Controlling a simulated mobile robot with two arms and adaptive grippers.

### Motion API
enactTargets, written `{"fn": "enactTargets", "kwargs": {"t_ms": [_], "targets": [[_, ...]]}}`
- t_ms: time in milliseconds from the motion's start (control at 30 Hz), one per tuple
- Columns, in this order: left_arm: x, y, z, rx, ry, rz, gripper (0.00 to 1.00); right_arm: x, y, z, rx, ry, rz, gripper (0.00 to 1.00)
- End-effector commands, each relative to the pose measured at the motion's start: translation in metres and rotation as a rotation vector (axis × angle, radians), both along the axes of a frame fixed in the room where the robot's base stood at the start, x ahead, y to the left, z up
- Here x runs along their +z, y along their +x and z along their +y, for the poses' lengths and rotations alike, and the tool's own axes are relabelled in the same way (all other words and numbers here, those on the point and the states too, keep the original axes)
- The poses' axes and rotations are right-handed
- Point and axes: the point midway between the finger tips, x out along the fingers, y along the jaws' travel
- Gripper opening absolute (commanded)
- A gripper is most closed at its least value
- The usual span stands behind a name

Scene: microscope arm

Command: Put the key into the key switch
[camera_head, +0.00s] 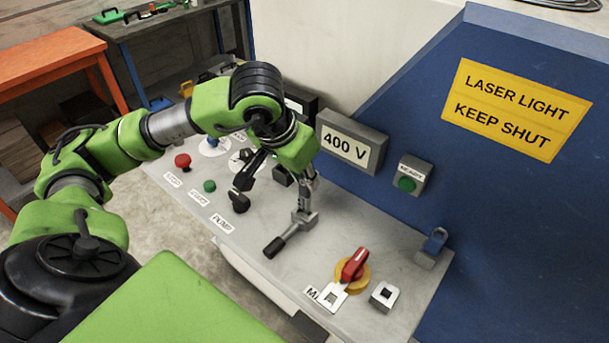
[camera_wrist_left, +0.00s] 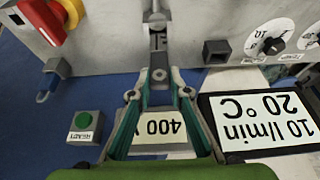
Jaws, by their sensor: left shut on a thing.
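My left gripper (camera_head: 307,190) points down at the grey control panel (camera_head: 225,245). Its fingers, also seen in the left wrist view (camera_wrist_left: 159,95), are shut on a grey metal piece (camera_wrist_left: 158,76). This piece lines up with a grey lever (camera_head: 304,219) with a black handle (camera_head: 274,247) below the gripper. I cannot tell whether the held piece is the key or part of that lever. No key switch can be told for certain; a dark square socket (camera_wrist_left: 216,51) sits on the panel beside the gripper. My right gripper is out of view.
A 400 V sign box (camera_head: 350,143) and a green-button box (camera_head: 413,174) stand behind. A black knob (camera_head: 239,202) stands to the left.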

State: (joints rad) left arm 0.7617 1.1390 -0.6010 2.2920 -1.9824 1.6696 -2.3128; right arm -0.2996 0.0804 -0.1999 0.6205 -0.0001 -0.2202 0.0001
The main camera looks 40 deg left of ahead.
Motion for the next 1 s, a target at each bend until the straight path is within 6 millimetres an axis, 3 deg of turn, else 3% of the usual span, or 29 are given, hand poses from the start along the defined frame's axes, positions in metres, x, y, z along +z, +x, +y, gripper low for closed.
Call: {"fn": "enactTargets", "kwargs": {"t_ms": [333,1000], "targets": [[0.0007,0.0001,0.0001,0.0,0.0,0.0,0.0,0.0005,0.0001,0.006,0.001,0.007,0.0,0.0],[0.0006,-0.0004,-0.0001,0.0,0.0,0.0,0.0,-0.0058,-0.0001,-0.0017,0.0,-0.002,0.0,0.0]]}}
